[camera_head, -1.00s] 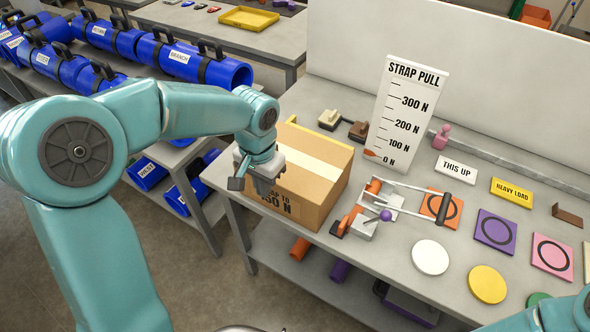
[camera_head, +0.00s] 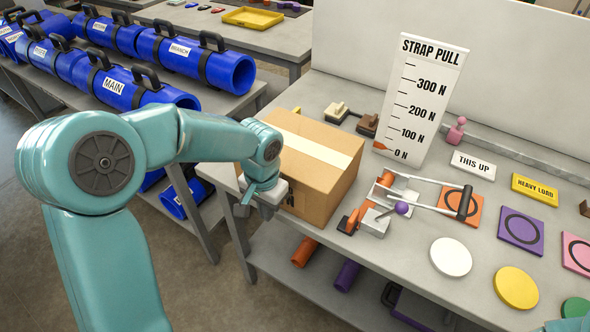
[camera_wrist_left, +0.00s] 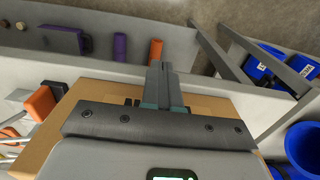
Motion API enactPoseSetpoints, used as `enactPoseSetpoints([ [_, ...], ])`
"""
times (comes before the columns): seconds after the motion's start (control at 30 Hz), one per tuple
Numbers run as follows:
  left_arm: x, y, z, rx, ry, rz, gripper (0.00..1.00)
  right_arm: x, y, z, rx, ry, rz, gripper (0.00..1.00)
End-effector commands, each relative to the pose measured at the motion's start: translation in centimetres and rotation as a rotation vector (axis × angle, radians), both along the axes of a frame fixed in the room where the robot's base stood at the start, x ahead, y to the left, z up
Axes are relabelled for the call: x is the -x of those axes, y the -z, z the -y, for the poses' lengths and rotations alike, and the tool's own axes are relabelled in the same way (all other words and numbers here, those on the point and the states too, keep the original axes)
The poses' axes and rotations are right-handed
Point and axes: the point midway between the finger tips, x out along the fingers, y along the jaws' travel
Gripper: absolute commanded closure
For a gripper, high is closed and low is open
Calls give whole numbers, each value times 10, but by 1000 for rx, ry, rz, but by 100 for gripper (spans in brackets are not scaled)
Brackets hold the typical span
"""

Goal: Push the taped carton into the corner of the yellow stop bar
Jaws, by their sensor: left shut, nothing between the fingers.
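The taped carton (camera_head: 315,150) is a brown box with a pale tape strip on top. It stands on the grey table near its left end. Only a small bit of the yellow stop bar (camera_head: 296,110) shows behind the carton's back edge; the rest is hidden. My left gripper (camera_head: 250,205) is shut and empty, low at the carton's near left side and covering part of that face. Contact is unclear. In the left wrist view the shut fingers (camera_wrist_left: 162,85) lie over the carton (camera_wrist_left: 88,98). My right gripper is out of view.
A strap clamp (camera_head: 378,212) stands right of the carton, close to it. The STRAP PULL board (camera_head: 420,95) stands behind. Coloured tiles and discs, such as a white disc (camera_head: 450,256), lie to the right. Blue pipes (camera_head: 135,90) lie on a rack at left.

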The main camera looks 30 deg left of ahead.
Motion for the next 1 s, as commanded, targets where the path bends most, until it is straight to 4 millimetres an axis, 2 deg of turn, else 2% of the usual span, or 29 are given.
enactPoseSetpoints([
  [0.37,-1,0,0,0,1,0,100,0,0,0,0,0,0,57],
  [1.0,-22,0,0,0,1,0,100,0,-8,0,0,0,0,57],
])
